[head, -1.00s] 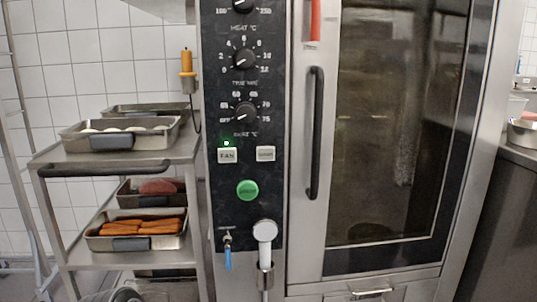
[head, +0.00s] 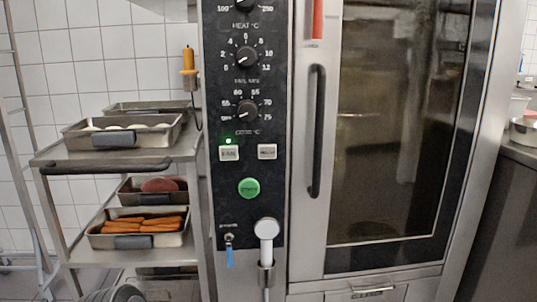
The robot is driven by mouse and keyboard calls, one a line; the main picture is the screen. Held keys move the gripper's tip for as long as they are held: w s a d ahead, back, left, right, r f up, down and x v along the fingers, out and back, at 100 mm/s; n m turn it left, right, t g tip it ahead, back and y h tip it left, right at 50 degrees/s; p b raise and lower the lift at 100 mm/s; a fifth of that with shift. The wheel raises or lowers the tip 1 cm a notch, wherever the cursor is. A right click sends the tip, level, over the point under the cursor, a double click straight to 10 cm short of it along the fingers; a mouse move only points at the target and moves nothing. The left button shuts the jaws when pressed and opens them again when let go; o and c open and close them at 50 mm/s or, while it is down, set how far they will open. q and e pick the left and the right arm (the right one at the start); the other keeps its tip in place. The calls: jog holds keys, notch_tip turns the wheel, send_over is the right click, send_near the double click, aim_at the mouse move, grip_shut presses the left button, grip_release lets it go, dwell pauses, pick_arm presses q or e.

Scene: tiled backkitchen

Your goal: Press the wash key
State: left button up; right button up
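The oven's black control panel (head: 270,200) stands in the middle of the head view. Two pale square keys sit side by side on it. The left key (head: 229,153) reads FAN and has a lit green lamp (head: 228,141) above it. The label of the right key (head: 267,152) is too blurred to read for certain. A round green button (head: 249,188) lies below them, its label also unclear. Neither of my grippers shows in the view.
The closed oven door with its long handle (head: 316,131) is right of the panel. A hand shower (head: 266,230) hangs below the green button, beside a small blue-levered tap (head: 229,255). A steel trolley (head: 100,159) with food trays stands at the left.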

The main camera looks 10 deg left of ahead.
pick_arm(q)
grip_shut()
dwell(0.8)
